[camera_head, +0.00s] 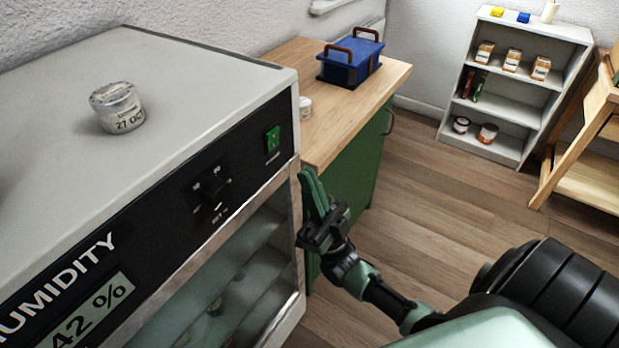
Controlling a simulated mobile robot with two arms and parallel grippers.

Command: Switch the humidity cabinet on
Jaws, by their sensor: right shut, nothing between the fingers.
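The humidity cabinet (215,75) fills the left of the head view, with a light grey top and a black front panel. The panel carries a green rocker switch (272,139) near its right end, a dial (212,196) and a display (88,312) reading 42 %. I cannot tell which way the rocker is tipped. My right gripper (307,172) is shut and empty, its fingertips pointing up beside the cabinet's front right edge. It is a little below and to the right of the switch, apart from it. My left gripper is not in view.
A small labelled jar (117,108) stands on the cabinet top. A grey shelf (515,110) stands at the back right. The wooden floor between is clear.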

